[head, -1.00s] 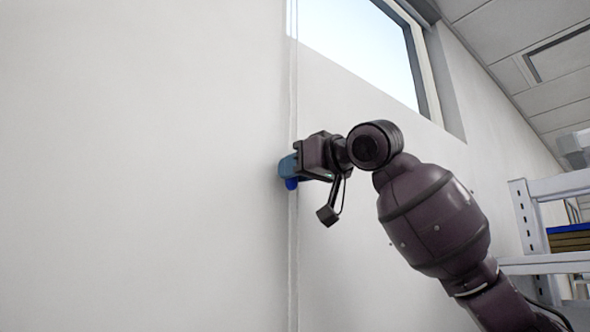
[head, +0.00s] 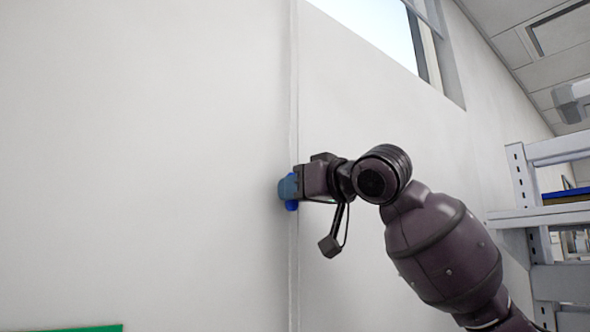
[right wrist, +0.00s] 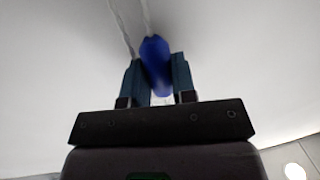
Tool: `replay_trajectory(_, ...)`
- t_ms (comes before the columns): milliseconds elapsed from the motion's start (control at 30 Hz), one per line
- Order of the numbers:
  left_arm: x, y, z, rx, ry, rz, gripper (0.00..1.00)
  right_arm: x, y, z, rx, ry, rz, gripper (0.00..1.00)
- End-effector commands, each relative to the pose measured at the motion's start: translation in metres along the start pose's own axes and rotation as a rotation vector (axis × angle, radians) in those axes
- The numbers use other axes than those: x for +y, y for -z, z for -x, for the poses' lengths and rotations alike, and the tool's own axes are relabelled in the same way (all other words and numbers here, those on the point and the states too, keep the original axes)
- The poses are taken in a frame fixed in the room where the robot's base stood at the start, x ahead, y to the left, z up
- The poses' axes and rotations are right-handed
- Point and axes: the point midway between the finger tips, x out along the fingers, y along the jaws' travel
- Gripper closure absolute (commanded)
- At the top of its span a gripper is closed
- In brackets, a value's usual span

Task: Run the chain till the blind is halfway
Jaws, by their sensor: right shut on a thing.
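The chain (head: 294,110) hangs as thin vertical strands along the white wall in the head view. Two strands (right wrist: 121,25) show in the right wrist view. A blue chain grip (right wrist: 156,60) sits between the two fingers of my right gripper (right wrist: 156,78), which is shut on it. In the head view, my right gripper (head: 287,188) is close to the wall, and a bit of the blue grip (head: 291,205) shows under its fingers. The window (head: 375,30) is cut off at the top. I cannot clearly make out the blind. My left gripper is not in view.
A white metal shelf (head: 525,185) stands at the right, beside my right arm. A green item (head: 90,328) shows at the bottom left edge. The wall (head: 140,150) left of the chain is bare.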

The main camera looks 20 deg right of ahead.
Motion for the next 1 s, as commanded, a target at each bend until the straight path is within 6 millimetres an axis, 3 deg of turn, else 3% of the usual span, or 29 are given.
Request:
replay_trajectory(33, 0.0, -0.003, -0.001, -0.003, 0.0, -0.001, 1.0, 0.0, -0.012, -0.001, -0.006, 0.0, 0.002, 1.0)
replay_trajectory(233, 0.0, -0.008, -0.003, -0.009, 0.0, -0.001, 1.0, 0.0, -0.03, -0.001, -0.004, -0.001, 0.002, 1.0)
replay_trajectory(667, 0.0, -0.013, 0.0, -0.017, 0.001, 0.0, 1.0, -0.001, -0.033, 0.0, -0.003, -0.001, 0.002, 1.0)
replay_trajectory(700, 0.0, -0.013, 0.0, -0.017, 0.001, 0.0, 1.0, -0.001, -0.033, 0.0, -0.002, -0.001, 0.002, 0.69)
replay_trajectory(833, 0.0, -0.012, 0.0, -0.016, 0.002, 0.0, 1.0, -0.001, -0.032, 0.0, -0.002, -0.001, 0.002, 0.49)
replay_trajectory(1000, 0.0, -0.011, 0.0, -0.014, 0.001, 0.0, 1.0, -0.001, -0.032, 0.0, -0.001, -0.001, 0.001, 0.48)
